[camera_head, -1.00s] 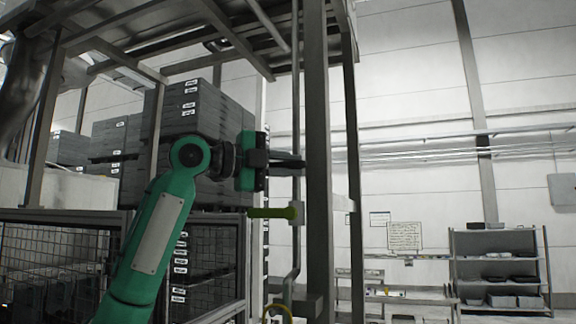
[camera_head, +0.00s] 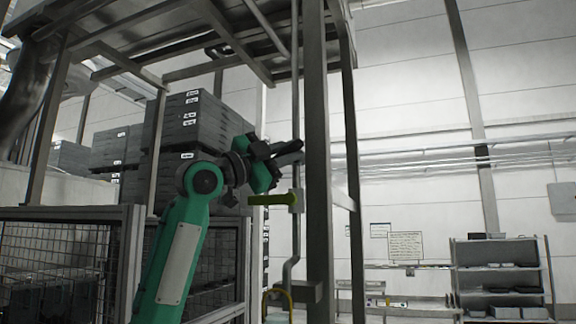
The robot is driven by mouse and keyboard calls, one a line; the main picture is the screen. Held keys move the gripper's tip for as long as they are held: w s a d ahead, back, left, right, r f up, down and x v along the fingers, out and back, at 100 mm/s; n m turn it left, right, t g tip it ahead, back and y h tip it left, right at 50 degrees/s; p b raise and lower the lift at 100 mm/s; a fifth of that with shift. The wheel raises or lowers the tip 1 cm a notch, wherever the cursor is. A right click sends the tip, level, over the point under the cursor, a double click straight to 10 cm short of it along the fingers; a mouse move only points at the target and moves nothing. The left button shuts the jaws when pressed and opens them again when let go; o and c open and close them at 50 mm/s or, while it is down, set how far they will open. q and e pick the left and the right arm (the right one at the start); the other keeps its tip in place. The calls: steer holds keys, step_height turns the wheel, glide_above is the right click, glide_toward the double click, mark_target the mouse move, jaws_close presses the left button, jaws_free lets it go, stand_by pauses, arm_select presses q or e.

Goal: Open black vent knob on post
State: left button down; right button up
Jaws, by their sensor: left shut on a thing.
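My left gripper (camera_head: 288,152) reaches in from the left on its green arm, its dark fingers at the thin vertical pipe (camera_head: 296,92) beside the grey post (camera_head: 318,130). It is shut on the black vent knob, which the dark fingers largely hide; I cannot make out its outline. The gripper is tilted, with its fingertips a little higher than its wrist. Just below it, a yellow-green lever (camera_head: 272,199) points left from a pale valve body on the pipe. My right gripper is not in view.
Stacked grey crates (camera_head: 185,125) stand behind the arm. A mesh fence (camera_head: 55,245) is at lower left. A steel canopy (camera_head: 130,40) hangs overhead. A yellow hoop (camera_head: 279,293) is low by the pipe. Shelving (camera_head: 497,260) stands at far right, with open room before it.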

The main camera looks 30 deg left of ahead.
arm_select(q)
steer(key=n+t+y+b, duration=0.2)
steer(key=n, duration=0.2)
steer(key=n+t+y+b, duration=0.2)
steer(key=n, duration=0.1)
steer(key=n+t+y+b, duration=0.1)
steer(key=n+y+b, duration=0.1)
steer(key=n+y, duration=0.1)
steer(key=shift+d+f+n+t+b, duration=0.15)
steer(key=shift+f+n+t+b, duration=0.25)
steer(key=shift+n, duration=0.4)
steer(key=n+y+b, duration=0.2)
steer(key=n+y, duration=0.4)
steer(key=shift+r, duration=0.2)
steer(key=n+y, duration=0.2)
steer(key=y, duration=0.1)
steer(key=shift+n, duration=0.4)
steer(key=shift+r+n+y+b, duration=0.1)
steer(key=shift+n+y+b, duration=0.2)
steer(key=shift+n, duration=0.1)
steer(key=c, duration=1.5)
jaws_free()
steer(key=shift+b+v, duration=3.5)
steer(key=shift+v, duration=3.35)
